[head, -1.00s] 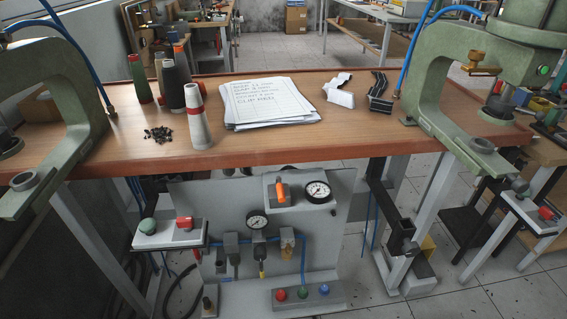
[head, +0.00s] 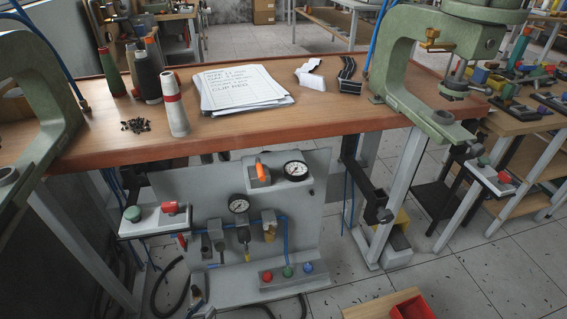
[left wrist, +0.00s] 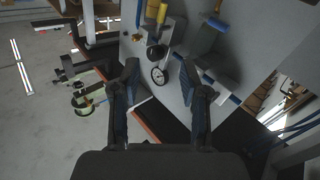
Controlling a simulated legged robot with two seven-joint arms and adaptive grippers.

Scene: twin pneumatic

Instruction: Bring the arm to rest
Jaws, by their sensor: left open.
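My left gripper (left wrist: 159,68) shows in the left wrist view, its two dark fingers spread apart with nothing held between them. A round dial gauge (left wrist: 159,76) and the grey pneumatic panel (left wrist: 225,60) are seen beyond the fingers; I see no contact with them. I cannot make out either gripper or arm in the head view. My right gripper is in no frame.
In the head view, the wooden bench (head: 300,122) carries thread cones (head: 175,105), papers (head: 240,88) and green presses (head: 400,75) at both ends. Below is the panel with gauges (head: 238,206) and colored buttons (head: 287,271). A red bin (head: 412,308) shows at the bottom edge.

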